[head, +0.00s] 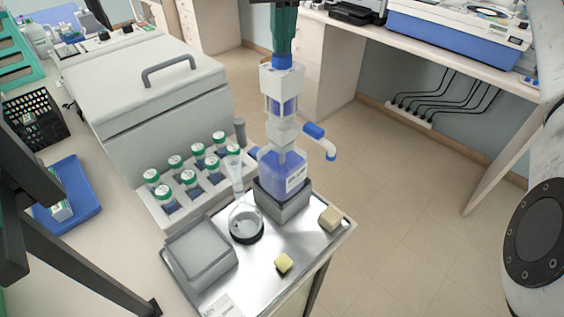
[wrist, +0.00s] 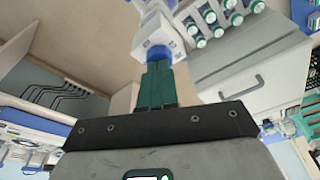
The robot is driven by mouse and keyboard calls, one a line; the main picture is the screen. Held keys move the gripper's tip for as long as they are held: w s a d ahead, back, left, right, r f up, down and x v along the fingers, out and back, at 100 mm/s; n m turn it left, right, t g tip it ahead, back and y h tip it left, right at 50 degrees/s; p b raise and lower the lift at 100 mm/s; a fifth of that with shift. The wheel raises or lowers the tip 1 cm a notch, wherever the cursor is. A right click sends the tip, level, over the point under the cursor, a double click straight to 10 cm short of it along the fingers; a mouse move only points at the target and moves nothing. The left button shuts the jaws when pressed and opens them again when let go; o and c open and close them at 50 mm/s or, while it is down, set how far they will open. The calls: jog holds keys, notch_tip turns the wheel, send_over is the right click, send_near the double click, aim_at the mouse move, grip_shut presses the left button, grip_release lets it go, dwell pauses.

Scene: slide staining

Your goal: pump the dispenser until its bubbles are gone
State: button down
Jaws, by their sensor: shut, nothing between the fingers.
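The dispenser (head: 282,107) is a white pump head with a blue-tinted clear barrel, mounted on a bottle of blue liquid (head: 280,177). The bottle stands upright on a grey block (head: 283,203). A blue-ended side arm (head: 318,138) sticks out to the right. My gripper (head: 283,50) is shut, its green fingers pointing down at the blue top knob (head: 282,63); the tips look in contact with it or just above. The wrist view shows the closed fingers (wrist: 156,85) lined up with the dispenser (wrist: 158,28). Bubbles are too small to make out.
A conical flask (head: 245,222) with a tall neck stands left of the bottle on a metal tray (head: 310,240). A lidded grey machine (head: 150,95) stands behind.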

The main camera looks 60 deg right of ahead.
jog(key=shift+b+x, duration=0.6)
jog(key=shift+x, duration=0.5)
jog(key=shift+s+a+f, duration=0.15)
jog(key=shift+s, duration=0.05)
dwell(0.4)
jog(key=shift+w+d+p+v, duration=0.1)
jog(key=shift+p+v, duration=0.65)
jog(key=shift+v, duration=0.05)
jog(key=shift+w+d+p+v, duration=0.1)
jog(key=shift+d+p+v, duration=0.05)
jog(key=shift+p+v, duration=0.65)
jog(key=shift+w+d+p+v, duration=0.1)
jog(key=shift+w+p+v, duration=0.05)
jog(key=shift+p+v, duration=0.6)
jog(key=p+v, duration=0.4)
jog(key=v, duration=0.1)
jog(key=shift+w+d, duration=0.35)
jog(key=shift+d, duration=0.1)
